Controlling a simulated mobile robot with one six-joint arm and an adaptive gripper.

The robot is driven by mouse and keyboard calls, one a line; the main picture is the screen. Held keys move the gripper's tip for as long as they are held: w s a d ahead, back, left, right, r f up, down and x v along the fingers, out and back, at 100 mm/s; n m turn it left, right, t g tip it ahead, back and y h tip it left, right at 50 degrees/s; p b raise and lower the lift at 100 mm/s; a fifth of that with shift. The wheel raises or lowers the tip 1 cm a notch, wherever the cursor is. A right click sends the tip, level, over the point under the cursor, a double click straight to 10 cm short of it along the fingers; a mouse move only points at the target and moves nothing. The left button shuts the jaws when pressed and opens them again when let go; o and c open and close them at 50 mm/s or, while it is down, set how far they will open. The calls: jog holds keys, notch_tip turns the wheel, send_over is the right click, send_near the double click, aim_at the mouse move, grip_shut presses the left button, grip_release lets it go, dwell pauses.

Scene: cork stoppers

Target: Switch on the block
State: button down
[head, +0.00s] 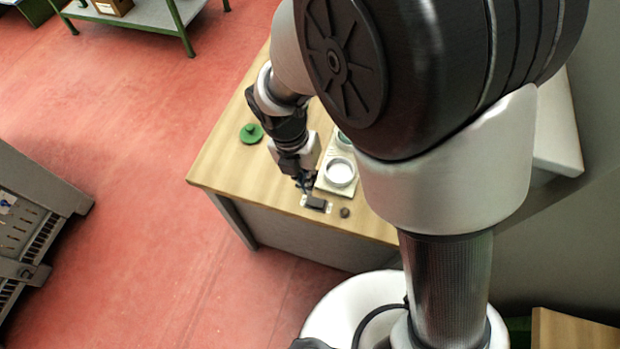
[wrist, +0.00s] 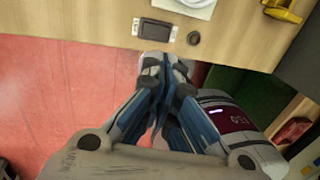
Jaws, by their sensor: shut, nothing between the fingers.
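The block (head: 316,203) is a small dark box on a pale base near the front edge of the wooden table (head: 222,157). In the wrist view the block (wrist: 155,30) lies beyond my fingertips, with a lighter panel on its top. My gripper (head: 304,186) is just behind and left of the block in the head view. In the wrist view my gripper (wrist: 166,66) has its fingertips together, with nothing held. I cannot tell whether it touches the block. The switch position is too small to read.
A small dark round piece (head: 345,212) sits right of the block. A pale tray (head: 325,184) with a white round dish (head: 340,172) stands behind it. A green round lid-like thing (head: 251,133) lies at the left. A yellow object (wrist: 284,10) shows in the wrist view.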

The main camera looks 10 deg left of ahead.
aim_at(316, 202)
jog(key=f+b, duration=0.1)
jog(key=f, duration=0.2)
jog(key=d+f+b, duration=0.1)
jog(key=f, duration=0.3)
jog(key=d+f+b, duration=0.1)
jog(key=f+b, duration=0.1)
jog(key=f, duration=0.2)
jog(key=shift+s+d+f, duration=0.1)
jog(key=shift+f, duration=0.05)
jog(key=shift+s+d+f+p, duration=0.1)
jog(key=shift+d+f+p, duration=0.15)
jog(key=shift+p, duration=0.15)
jog(key=shift+f, duration=0.1)
jog(key=shift+a, duration=0.1)
